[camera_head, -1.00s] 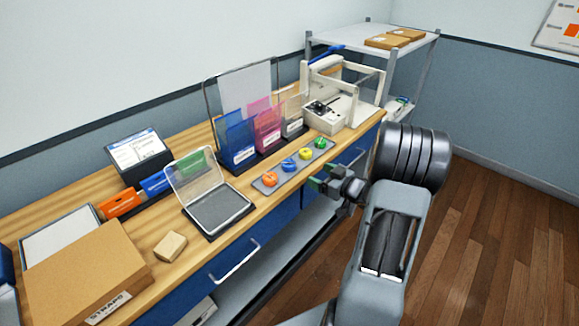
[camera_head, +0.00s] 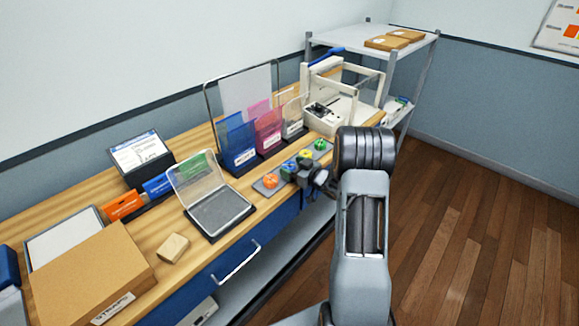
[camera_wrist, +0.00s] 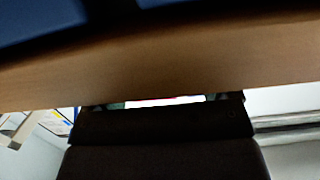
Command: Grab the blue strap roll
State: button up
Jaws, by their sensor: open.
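The blue strap roll (camera_head: 287,168) sits on the grey tray (camera_head: 262,189) near the bench's front edge, between the orange roll (camera_head: 270,181) and the yellow roll (camera_head: 304,158). It is partly hidden behind my gripper. My gripper (camera_head: 297,171) is open, low at the bench's front edge, just to the right of the blue roll in the head view. I cannot tell whether its fingers touch the roll. The blue roll cannot be made out in the wrist view, where dark gripper parts (camera_wrist: 160,125) cover the lower middle.
The green roll (camera_head: 319,144) is at the tray's far end. Blue and pink file holders (camera_head: 238,142) stand behind the tray. A clear-lidded box (camera_head: 218,210) is to the left and a white machine (camera_head: 330,117) is to the right. The wooden bench edge (camera_wrist: 120,70) fills the wrist view closely.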

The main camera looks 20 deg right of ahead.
jog(key=shift+w+a+f, duration=0.1)
jog(key=shift+w+a, duration=0.15)
jog(key=shift+w, duration=0.3)
jog(key=c, duration=1)
